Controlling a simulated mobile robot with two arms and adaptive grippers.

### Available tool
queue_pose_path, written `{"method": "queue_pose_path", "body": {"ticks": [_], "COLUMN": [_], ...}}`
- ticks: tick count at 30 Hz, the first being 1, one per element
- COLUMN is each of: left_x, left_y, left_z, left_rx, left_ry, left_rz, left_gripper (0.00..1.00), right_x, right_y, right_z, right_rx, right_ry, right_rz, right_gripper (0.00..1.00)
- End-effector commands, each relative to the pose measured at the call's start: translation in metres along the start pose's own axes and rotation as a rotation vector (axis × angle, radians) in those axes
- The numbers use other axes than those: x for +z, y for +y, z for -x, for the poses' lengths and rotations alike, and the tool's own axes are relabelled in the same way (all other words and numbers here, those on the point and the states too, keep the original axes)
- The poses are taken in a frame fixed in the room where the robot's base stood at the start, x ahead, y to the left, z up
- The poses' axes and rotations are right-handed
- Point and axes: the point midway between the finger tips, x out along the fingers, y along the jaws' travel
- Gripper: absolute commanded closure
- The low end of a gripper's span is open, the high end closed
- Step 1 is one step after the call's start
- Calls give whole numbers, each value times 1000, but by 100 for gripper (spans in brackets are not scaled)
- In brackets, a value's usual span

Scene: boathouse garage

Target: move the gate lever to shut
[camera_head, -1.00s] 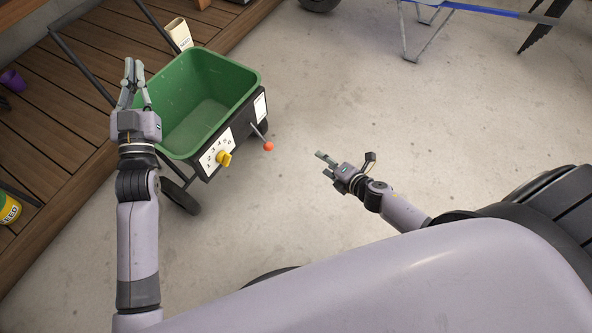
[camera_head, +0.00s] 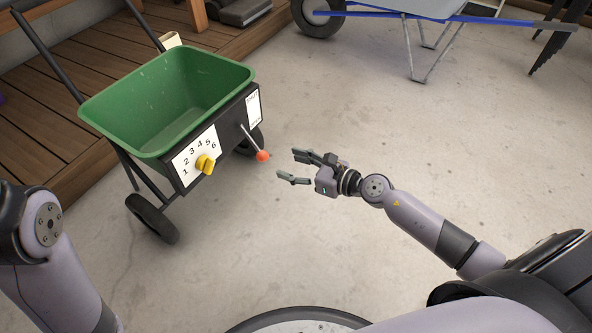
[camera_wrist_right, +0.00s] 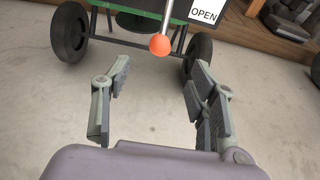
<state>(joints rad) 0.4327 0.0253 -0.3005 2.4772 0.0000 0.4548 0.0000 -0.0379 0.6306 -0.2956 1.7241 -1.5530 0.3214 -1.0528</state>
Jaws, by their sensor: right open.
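The gate lever (camera_head: 251,141) is a thin metal rod with an orange ball knob (camera_head: 263,156), sticking out from the black front panel of the green spreader (camera_head: 150,140). Its knob also shows in the right wrist view (camera_wrist_right: 160,44), left of a white plate reading OPEN (camera_wrist_right: 204,13). In the head view the white label plate (camera_head: 254,107) is at the panel's right end; its print is too small to read. My right gripper (camera_head: 289,167) is open and empty, just right of the knob and apart from it. My left gripper is out of view; only part of that arm shows at lower left.
A yellow dial (camera_head: 205,164) with a numbered plate (camera_head: 187,160) sits left of the lever. The spreader stands on black wheels (camera_head: 153,217) beside a wooden deck (camera_head: 60,110). A wheelbarrow (camera_head: 420,10) is at the back.

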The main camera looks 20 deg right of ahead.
Motion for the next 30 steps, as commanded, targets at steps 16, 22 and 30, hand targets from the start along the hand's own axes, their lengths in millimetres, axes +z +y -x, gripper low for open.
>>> {"method": "queue_pose_path", "body": {"ticks": [16,22,30], "left_x": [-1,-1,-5], "left_y": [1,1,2], "left_z": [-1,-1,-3], "left_rx": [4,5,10], "left_ry": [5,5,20], "left_rz": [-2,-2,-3], "left_gripper": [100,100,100], "right_x": [1,1,0], "right_y": [0,0,0], "right_z": [-53,-73,-97], "right_rx": [-2,-2,-1], "right_ry": [-3,-2,-2], "right_rz": [-5,-6,-6], "right_gripper": [47,47,47]}}
